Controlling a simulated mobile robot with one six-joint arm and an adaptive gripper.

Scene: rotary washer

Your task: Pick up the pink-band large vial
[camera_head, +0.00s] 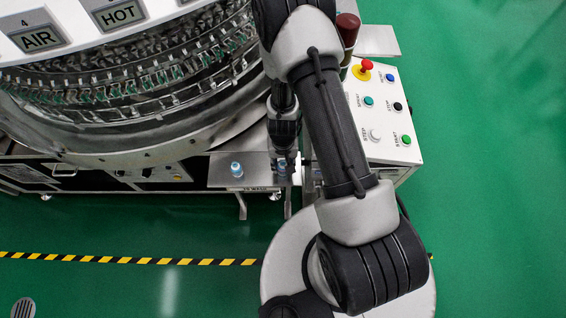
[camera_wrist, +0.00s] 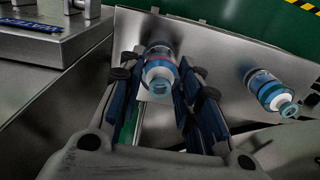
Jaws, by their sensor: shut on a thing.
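The pink-band large vial (camera_wrist: 160,72) is clear with a blue-white cap and a reddish band. It sits between the two dark fingers of my gripper (camera_wrist: 158,84), which is shut on it. In the head view my gripper (camera_head: 283,158) is over the right end of the small metal shelf (camera_head: 222,180), and the vial there is mostly hidden by the arm. A second vial (camera_wrist: 270,92) with a blue band stands apart to the right in the wrist view. It also shows on the shelf in the head view (camera_head: 236,169). I cannot tell whether the held vial touches the shelf.
The large rotary washer (camera_head: 130,90) fills the upper left, close behind the shelf. A white control box (camera_head: 385,115) with several coloured buttons stands to the right of the arm. Green floor (camera_head: 480,230) is open on the right, and a striped line (camera_head: 130,260) crosses the front.

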